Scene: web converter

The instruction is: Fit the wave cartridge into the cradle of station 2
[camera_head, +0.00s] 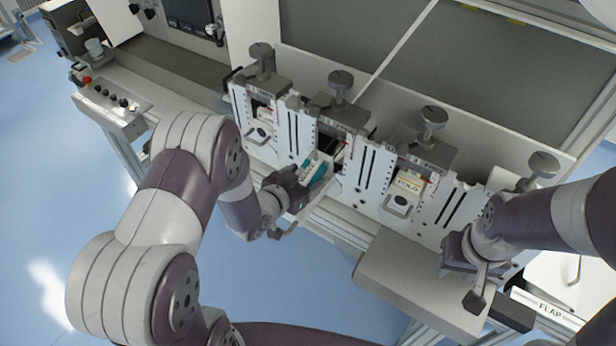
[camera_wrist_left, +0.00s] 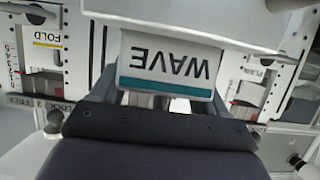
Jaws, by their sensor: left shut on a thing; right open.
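The wave cartridge (camera_head: 311,166) is a white block with a teal stripe. In the left wrist view the cartridge (camera_wrist_left: 168,68) shows the word WAVE upside down. My left gripper (camera_head: 296,184) is shut on it and holds it at the front of the second station from the left. That station's cradle opening (camera_head: 330,146) looks dark and lies just behind the cartridge. Whether the cartridge touches the cradle is hidden. My right gripper (camera_head: 474,278) is open at the right, in front of the fourth station, with nothing visible in it.
The first station (camera_head: 262,112) and the third station (camera_head: 408,183) each hold a light cartridge. Round knobs (camera_head: 340,81) stand above the stations. A grey box (camera_head: 415,287) juts out at the front right. A white panel marked FLAP (camera_head: 550,308) is at the lower right.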

